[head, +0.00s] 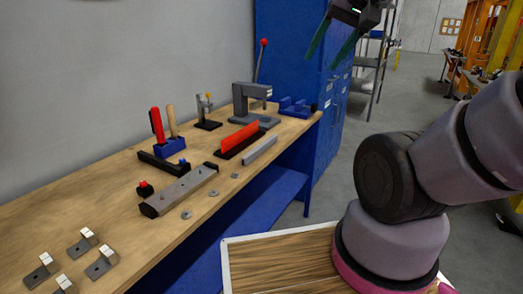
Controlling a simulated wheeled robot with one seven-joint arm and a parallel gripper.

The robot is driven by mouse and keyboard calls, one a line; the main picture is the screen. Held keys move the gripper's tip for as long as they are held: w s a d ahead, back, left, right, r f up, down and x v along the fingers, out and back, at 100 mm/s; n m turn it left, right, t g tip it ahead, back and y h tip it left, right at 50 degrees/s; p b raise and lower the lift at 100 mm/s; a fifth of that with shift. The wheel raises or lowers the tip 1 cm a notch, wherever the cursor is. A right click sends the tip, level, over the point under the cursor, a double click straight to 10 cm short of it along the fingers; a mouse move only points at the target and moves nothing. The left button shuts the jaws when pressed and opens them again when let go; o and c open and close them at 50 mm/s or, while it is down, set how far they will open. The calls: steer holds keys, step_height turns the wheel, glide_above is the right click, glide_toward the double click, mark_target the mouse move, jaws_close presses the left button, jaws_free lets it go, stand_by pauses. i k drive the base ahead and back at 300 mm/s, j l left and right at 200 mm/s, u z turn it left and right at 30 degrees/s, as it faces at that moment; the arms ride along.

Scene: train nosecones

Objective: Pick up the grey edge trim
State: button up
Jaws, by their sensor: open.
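A plain grey bar (260,150), which looks like the grey edge trim, lies near the front edge of the wooden workbench (110,190), in front of an orange-red strip standing in a black base (240,139). My gripper (325,58) is at the top of the head view, above and to the right of the bar and clear of the bench. Its two dark green fingers are spread apart and nothing shows between them.
A longer grey bar with black ends (180,190), several washers and metal brackets lie to the left. A grey press (254,105), a small clamp (208,113) and a blue tool holder (169,148) stand behind. A blue cabinet (290,60) rises beyond the bench.

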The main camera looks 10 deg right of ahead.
mark_target(255, 153)
steer(key=i+l+u, duration=0.4)
steer(key=l+u, duration=0.2)
steer(key=i+l+u, duration=0.15)
steer(key=l+u, duration=0.15)
